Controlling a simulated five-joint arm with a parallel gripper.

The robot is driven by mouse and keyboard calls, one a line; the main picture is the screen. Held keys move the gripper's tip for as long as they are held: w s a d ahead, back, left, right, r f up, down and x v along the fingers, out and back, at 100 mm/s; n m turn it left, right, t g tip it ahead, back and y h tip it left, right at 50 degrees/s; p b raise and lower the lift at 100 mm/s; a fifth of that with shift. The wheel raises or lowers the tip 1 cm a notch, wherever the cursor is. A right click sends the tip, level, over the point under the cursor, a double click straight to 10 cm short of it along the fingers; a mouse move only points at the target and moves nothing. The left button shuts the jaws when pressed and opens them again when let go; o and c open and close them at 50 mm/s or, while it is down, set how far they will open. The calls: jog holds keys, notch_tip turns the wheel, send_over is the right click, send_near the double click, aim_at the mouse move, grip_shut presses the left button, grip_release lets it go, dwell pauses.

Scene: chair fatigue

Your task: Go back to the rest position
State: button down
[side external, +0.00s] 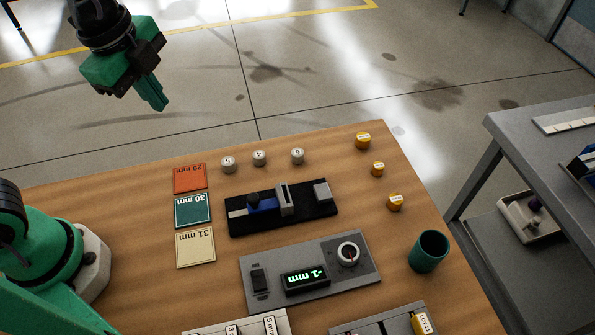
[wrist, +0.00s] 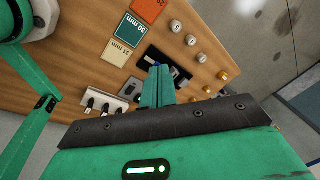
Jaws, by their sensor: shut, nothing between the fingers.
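My gripper (side external: 152,92) is high at the upper left of the side external view, beyond the table's far edge, with its green fingers shut and nothing between them. In the wrist view my gripper (wrist: 158,82) points over the wooden table (side external: 130,210). No object touches it. The black fixture (side external: 310,207) with a blue slide lies well below it on the table, and the fingertips partly cover that fixture in the wrist view.
Orange (side external: 190,178), teal (side external: 192,210) and cream (side external: 195,248) cards lie on the table. Several white and yellow cylinders stand behind. A grey gauge panel (side external: 262,262), a green cup (side external: 429,251) and trays are nearer. A grey side table (side external: 540,125) stands right. Air around the gripper is clear.

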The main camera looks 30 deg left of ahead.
jog(key=s+a+n+t, duration=0.3)
jog(key=a+n, duration=0.6)
jog(key=n, duration=0.7)
jog(key=shift+s+a+y, duration=0.4)
jog(key=shift+s, duration=0.35)
